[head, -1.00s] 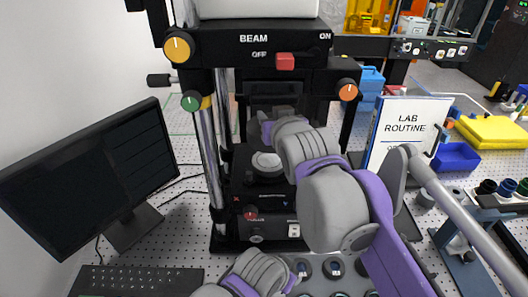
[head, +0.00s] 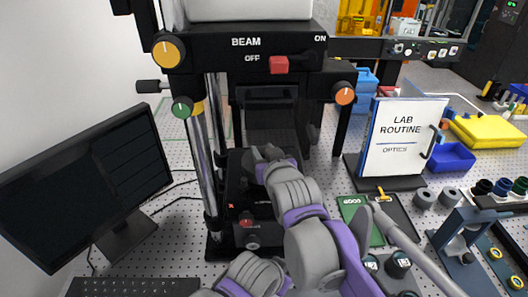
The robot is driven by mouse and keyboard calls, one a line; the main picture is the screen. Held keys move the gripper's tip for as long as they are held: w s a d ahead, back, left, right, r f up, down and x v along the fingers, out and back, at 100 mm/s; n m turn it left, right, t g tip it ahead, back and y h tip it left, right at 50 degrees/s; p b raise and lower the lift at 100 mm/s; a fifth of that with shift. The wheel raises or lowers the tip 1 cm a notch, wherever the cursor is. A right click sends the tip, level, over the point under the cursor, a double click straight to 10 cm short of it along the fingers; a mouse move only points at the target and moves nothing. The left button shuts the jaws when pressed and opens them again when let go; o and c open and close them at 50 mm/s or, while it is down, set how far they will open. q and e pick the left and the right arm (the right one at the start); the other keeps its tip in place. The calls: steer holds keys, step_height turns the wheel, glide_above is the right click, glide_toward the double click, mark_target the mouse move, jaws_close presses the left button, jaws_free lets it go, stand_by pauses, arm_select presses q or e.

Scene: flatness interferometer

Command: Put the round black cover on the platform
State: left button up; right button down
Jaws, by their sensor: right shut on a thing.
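My right gripper (head: 262,155) is at the black platform (head: 235,168) inside the interferometer frame, below the beam head. It is shut on a dark thing, which appears to be the round black cover; the gripper and wrist hide nearly all of it. I cannot tell whether the cover touches the platform. The gripper and arm also hide the middle and right of the platform, including the pale disc that lay there. A grey and purple part of my own arm shows at the bottom; my left gripper is not in view.
The beam head (head: 245,45) with its red switch (head: 279,64) hangs above the platform. A chrome column (head: 203,150) stands close on the left. A monitor (head: 85,180) is at left. The LAB ROUTINE board (head: 402,137) and a green card (head: 358,217) are at right.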

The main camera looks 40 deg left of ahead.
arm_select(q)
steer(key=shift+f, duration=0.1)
arm_select(e)
steer(key=shift+f, duration=0.15)
steer(key=c, duration=0.5)
jaws_free()
